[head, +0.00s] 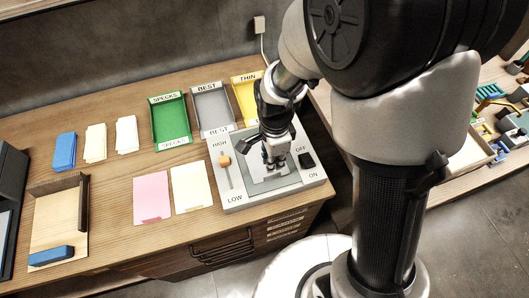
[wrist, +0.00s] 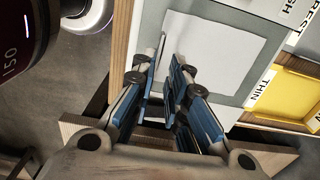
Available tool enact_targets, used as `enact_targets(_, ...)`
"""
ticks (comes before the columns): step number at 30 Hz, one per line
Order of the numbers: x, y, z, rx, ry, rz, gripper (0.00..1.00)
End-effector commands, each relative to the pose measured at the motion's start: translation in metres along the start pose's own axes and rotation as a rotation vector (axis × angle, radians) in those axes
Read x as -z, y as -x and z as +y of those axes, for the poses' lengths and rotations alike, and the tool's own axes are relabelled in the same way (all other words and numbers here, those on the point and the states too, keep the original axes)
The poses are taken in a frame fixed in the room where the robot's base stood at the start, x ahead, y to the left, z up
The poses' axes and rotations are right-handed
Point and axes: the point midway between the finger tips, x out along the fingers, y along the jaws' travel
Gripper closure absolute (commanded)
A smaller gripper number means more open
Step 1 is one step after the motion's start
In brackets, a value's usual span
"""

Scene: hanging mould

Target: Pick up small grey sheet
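A small light grey sheet (wrist: 208,48) lies flat on the panel of a grey control box in the wrist view. In the head view the sheet (head: 262,185) is partly hidden under my gripper (head: 273,164). My gripper points down over the box, close to the sheet. In the wrist view my gripper (wrist: 168,50) has its two fingers apart with a narrow gap, at the sheet's left edge. The gap looks empty. I cannot tell whether the fingertips touch the sheet or panel.
The control box (head: 232,201) has an orange-knobbed HIGH/LOW slider (head: 225,161) and a black OFF/ON switch (head: 306,160). Behind it stand green (head: 170,122), grey (head: 211,108) and yellow (head: 245,92) labelled trays. Pink (head: 151,198) and cream (head: 191,187) sheets lie left of it.

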Motion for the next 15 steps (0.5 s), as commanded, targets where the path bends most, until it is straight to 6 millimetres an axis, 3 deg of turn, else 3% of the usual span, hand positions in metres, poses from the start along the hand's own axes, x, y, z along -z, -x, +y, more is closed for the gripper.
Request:
enact_targets(3,0.0,-0.02,0.001,-0.002,0.0,0.0,0.86)
enact_targets(11,0.0,-0.034,0.001,0.0,0.001,0.0,0.86)
enact_targets(15,0.0,-0.053,0.002,-0.003,0.001,0.0,0.86)
